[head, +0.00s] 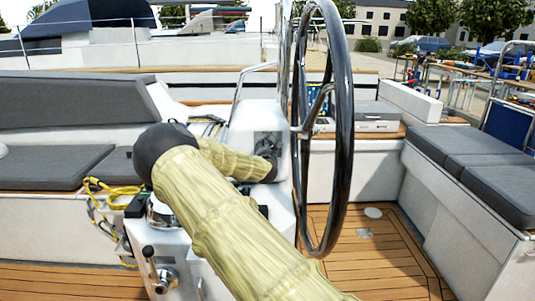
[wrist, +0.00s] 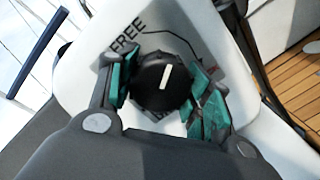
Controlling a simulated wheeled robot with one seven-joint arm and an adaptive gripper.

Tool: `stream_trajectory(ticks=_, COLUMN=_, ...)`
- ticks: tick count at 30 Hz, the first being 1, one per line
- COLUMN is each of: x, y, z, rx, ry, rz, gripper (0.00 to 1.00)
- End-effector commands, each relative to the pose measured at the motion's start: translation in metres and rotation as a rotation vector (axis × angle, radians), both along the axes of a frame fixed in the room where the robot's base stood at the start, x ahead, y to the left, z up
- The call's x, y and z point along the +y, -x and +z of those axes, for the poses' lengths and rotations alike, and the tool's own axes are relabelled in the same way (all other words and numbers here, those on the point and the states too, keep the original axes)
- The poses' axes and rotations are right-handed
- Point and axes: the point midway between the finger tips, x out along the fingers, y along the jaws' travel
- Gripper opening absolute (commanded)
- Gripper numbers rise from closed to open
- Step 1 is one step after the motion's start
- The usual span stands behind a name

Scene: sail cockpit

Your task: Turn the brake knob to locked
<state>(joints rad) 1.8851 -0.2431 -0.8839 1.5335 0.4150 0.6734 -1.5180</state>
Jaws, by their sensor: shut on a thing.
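The brake knob (wrist: 152,88) is round and black with a white pointer line, on a white panel (wrist: 85,75) in the wrist view. The pointer points up and slightly right, between the black word FREE (wrist: 126,37) at upper left and a partly hidden red marking (wrist: 211,70) at right. A thin dark curved line runs from near FREE toward the right. My gripper (wrist: 163,84) has its green-padded fingers on either side of the knob and is shut on it. Some lettering below the knob is mostly hidden. In the head view my arm covers the knob.
The steering wheel (head: 338,120) stands close to the right of my arm at the white pedestal (head: 262,118). A winch (head: 160,212) and yellow rope (head: 108,187) are at left. Grey-cushioned benches (head: 480,165) line the cockpit; the teak floor (head: 385,255) is clear at right.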

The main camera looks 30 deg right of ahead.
Motion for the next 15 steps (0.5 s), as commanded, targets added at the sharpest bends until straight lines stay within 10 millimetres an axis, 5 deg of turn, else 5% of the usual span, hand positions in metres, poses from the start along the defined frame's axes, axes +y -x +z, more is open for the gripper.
stream_trajectory(ticks=15, x=-0.0003, y=-0.0004, z=0.0008, rx=-0.259, ry=-0.418, rz=-0.041, gripper=0.26)
